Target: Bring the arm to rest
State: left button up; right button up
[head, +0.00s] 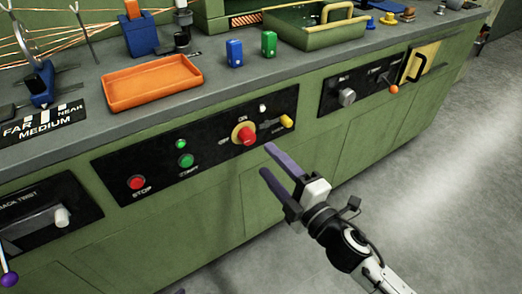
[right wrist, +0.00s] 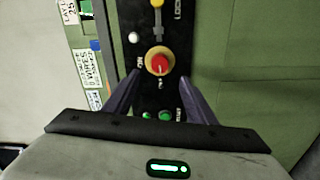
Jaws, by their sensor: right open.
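My right gripper (head: 267,160) reaches in from the lower right in the head view. Its two purple-grey fingers are apart with nothing between them. They point at the green cabinet's black control panel (head: 215,167), just right of and below a red knob on a yellow ring (head: 245,136). In the right wrist view the fingers (right wrist: 157,92) stand open on either side of the panel, with the red knob (right wrist: 159,64) ahead between them. I cannot tell the exact gap to the panel.
The grey bench top (head: 205,95) holds an orange tray (head: 152,84), blue block (head: 234,53), green block (head: 268,43) and green bin (head: 318,37). A yellow lever (head: 286,121) and red stop button (head: 137,182) project from the panel. Open floor (head: 440,170) lies right.

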pick_arm(q)
jog(key=shift+w, duration=0.1)
pick_arm(e)
jog(key=shift+v, duration=0.75)
pick_arm(q)
jog(key=shift+r, duration=0.1)
notch_tip(320, 180, up, 8)
jog(key=p, duration=1.2)
jog(key=shift+a+y, duration=0.3)
jog(key=shift+a, duration=0.15)
pick_arm(e)
jog(key=s+d+f+m+g+h, duration=0.2)
jog(key=s+d+f+m, duration=0.1)
jog(key=s+m, duration=0.3)
jog(key=s+d+f+m+g+h, duration=0.2)
jog(key=s+d+f+m, duration=0.1)
jog(key=s+m, duration=0.4)
jog(key=s+d+f+m+g+h, duration=0.2)
jog(key=s+d+f+m+g, duration=0.1)
jog(key=s, duration=0.5)
notch_tip(320, 180, down, 2)
jog(key=d+m, duration=0.1)
jog(key=m, duration=0.2)
jog(key=shift+s+m, duration=0.4)
jog(key=shift+f, duration=0.15)
